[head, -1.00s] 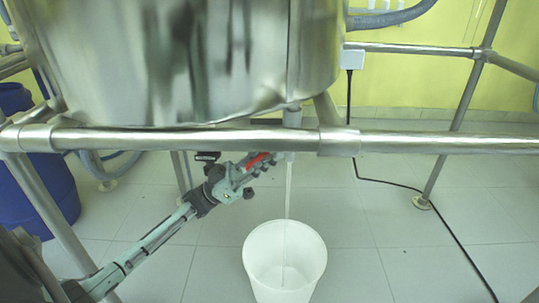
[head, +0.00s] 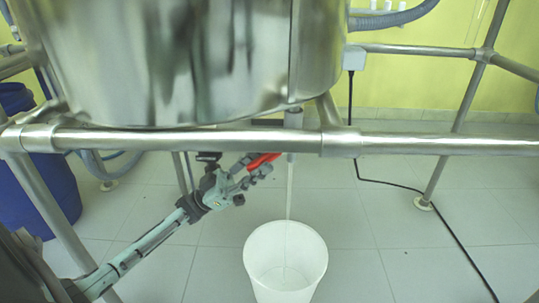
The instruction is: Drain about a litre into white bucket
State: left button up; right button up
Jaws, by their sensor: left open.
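The white bucket (head: 262,272) stands on the floor below the steel vessel (head: 190,60), open at the top. The drain outlet (head: 292,118) comes down from the vessel behind the front rail. A thin pale stream (head: 289,190) runs from the outlet down into the bucket. A red valve handle (head: 262,160) lies just left of the outlet, below the rail. My left gripper (head: 262,174) is open at the handle, just below and in front of it. I cannot tell whether they touch. The liquid level in the bucket is not clear. My right gripper is not in view.
A steel frame rail (head: 440,143) crosses in front of the vessel, above my left arm. Blue drums (head: 50,190) stand at the left. A black cable (head: 440,215) runs over the floor at the right. The floor around the bucket is clear.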

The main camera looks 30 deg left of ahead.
pick_arm(q)
jog(key=v, duration=0.8)
jog(key=shift+s+a+f, duration=0.15)
jog(key=shift+a+f, duration=0.05)
